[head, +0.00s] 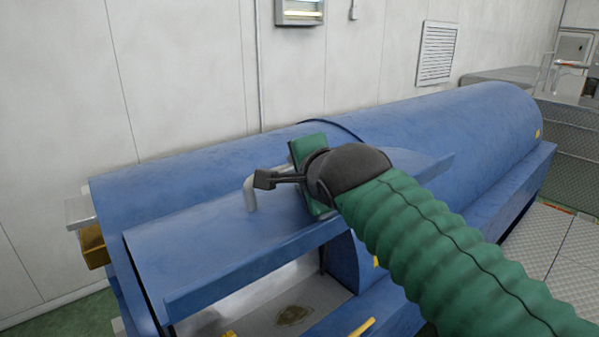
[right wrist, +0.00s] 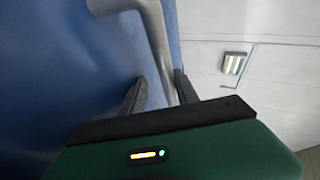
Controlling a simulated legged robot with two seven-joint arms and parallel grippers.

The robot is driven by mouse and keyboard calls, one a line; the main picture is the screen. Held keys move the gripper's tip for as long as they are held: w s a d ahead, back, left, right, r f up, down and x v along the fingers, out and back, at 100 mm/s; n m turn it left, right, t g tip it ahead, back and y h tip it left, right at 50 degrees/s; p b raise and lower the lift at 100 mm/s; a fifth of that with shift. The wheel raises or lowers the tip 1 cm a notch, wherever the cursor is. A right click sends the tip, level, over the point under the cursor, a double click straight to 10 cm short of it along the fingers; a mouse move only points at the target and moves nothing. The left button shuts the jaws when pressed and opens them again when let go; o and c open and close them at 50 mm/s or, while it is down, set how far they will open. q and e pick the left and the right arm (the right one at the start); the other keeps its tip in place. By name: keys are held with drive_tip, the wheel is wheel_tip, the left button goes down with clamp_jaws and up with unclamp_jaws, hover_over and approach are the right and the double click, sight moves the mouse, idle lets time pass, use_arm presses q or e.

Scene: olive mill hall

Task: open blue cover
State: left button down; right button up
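The blue cover (head: 215,235) is a long panel on the front of the blue rounded machine. It is tilted up, with an opening below it. A bent grey handle (head: 249,192) stands on it and also shows in the right wrist view (right wrist: 155,40). My right gripper (head: 264,180) is at the handle. In the right wrist view, the handle runs between the dark fingers (right wrist: 162,88), close to the right one, with a small gap to the left one. The fingers look parted. My forearm hides part of the cover. My left gripper is not in view.
The blue machine body (head: 450,125) runs back to the right along a pale wall (head: 180,80). Through the opening, a grey inner surface (head: 245,315) with a brownish patch shows. Light floor tiles (head: 560,245) lie clear at the right.

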sight(327, 221)
drive_tip(key=shift+f, duration=0.1)
drive_tip(key=b+v, duration=0.4)
drive_tip(key=v, duration=0.3)
drive_tip(key=shift+s+f, duration=0.1)
drive_tip(key=shift+s, duration=0.05)
drive_tip(key=b+v, duration=0.2)
drive_tip(key=v, duration=0.7)
drive_tip(key=shift+d+r, duration=0.1)
drive_tip(key=shift+r, duration=0.15)
